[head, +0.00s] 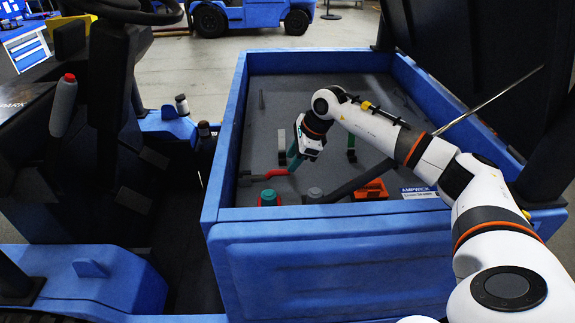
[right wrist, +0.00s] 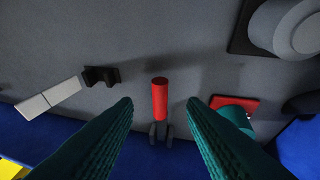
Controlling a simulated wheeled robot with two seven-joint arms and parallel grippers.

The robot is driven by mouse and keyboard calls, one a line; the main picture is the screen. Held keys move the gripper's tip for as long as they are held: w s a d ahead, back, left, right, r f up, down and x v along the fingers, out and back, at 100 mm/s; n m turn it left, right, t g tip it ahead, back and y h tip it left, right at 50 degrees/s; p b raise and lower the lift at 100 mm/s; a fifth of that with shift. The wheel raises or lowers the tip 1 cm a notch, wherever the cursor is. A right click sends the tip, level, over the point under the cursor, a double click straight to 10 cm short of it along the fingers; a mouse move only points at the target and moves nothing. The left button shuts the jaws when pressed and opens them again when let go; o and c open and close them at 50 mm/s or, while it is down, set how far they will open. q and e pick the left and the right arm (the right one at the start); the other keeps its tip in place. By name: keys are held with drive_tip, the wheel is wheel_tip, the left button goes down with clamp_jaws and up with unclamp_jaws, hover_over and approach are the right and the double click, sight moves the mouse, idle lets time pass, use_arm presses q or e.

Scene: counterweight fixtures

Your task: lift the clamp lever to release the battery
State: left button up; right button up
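The clamp lever has a red handle (head: 277,173), which lies inside the blue vehicle's open compartment. In the right wrist view the red handle (right wrist: 160,98) is between the two teal fingers, with a gap on each side. My right gripper (head: 294,163) reaches down into the compartment at the handle's right end. Its fingers (right wrist: 159,106) are open and hold nothing. I cannot make out which part is the battery. My left gripper is not in view.
The compartment's blue front wall (head: 330,214) rises near the lever. A teal knob with a red base (head: 268,198) and an orange part (head: 371,190) are close to that wall. A dark raised lid (head: 490,60) and its thin strut (head: 490,101) stand at the right.

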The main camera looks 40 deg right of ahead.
sight(268, 175)
drive_tip(key=shift+x, duration=2.1)
drive_tip(key=shift+c, duration=0.6)
clamp_jaws()
